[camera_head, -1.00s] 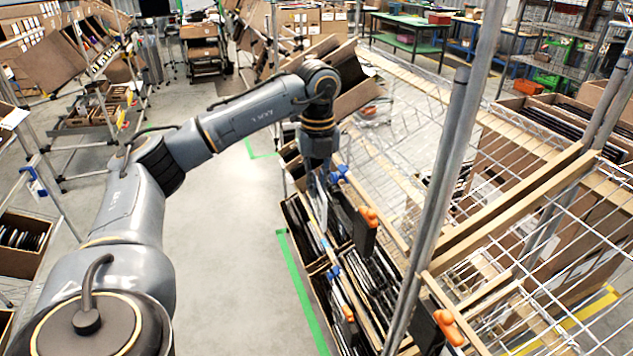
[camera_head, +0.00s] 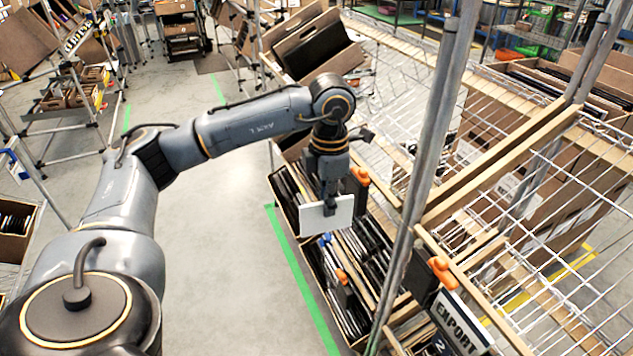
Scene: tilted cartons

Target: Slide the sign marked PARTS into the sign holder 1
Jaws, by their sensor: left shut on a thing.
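My left gripper (camera_head: 329,205) is shut on a pale, blank-looking rectangular sign (camera_head: 308,219). It holds the sign by its upper part, with a broad face towards the camera, above the carton of dark flat items. No PARTS lettering can be read on this face. A dark holder with an orange clamp (camera_head: 361,177) is just right of the gripper, partly hidden. Another orange clamp (camera_head: 440,271) sits on the rail at the lower right, above a sign reading EXPORT (camera_head: 461,321). No number identifies sign holder 1. My right gripper is not in view.
Tilted cartons (camera_head: 318,318) with dark flat contents stand below the gripper, with a smaller orange clamp (camera_head: 341,276) among them. A grey upright post (camera_head: 425,165) and a wire rack (camera_head: 550,210) are to the right. Open floor (camera_head: 220,250) lies left.

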